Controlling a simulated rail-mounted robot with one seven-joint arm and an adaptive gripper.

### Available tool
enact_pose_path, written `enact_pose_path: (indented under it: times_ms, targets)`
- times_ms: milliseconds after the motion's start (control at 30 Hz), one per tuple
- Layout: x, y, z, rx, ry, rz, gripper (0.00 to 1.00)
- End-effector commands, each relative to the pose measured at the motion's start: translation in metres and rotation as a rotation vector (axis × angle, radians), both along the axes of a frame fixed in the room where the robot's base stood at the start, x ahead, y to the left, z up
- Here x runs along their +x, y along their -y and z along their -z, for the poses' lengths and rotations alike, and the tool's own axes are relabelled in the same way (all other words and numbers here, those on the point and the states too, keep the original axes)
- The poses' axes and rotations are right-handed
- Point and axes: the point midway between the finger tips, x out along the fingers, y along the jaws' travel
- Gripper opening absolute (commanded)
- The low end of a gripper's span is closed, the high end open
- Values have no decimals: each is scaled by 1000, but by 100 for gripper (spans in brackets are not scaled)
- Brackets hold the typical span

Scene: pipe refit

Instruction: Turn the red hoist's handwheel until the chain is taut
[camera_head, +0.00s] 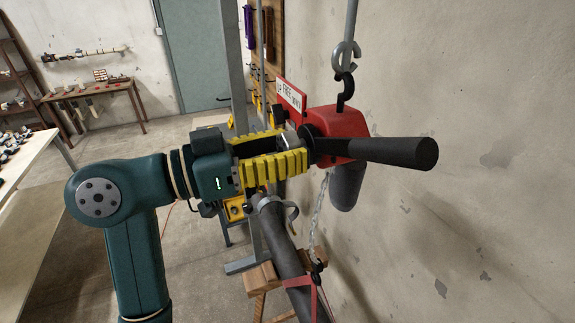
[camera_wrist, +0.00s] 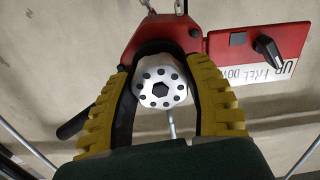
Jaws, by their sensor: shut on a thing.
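The red hoist (camera_head: 342,124) hangs from a hook by the wall, with a long black lever (camera_head: 395,152) pointing right. My gripper (camera_head: 295,146) reaches its left side with yellow ribbed fingers. In the wrist view, a silver round handwheel (camera_wrist: 161,82) with a ring of dark holes sits between the fingers, which are shut on it. The red hoist body (camera_wrist: 150,38) shows behind it. The load chain (camera_head: 318,215) drops from the hoist to a red sling (camera_head: 318,290) around a grey pipe (camera_head: 284,245); I cannot tell whether it is taut.
A red plate with a lettered label (camera_head: 291,96) and a dark knob is on the hoist's left. A wooden trestle (camera_head: 262,277) stands under the pipe. The wall (camera_head: 470,220) is close on the right. A tool board and grey upright stand behind my gripper.

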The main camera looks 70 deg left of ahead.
Motion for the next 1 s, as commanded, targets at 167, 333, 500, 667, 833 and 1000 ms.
enact_pose_path:
  times_ms: [167,333,500,667,833,1000]
  targets:
    - [0,0,6,167,-19,1,16]
    - [0,0,6,326,-38,1,16]
    - [0,-1,5,474,-56,1,16]
    - [0,-1,4,591,-70,1,16]
    - [0,-1,3,682,-80,1,16]
    - [0,-1,2,739,-88,1,16]
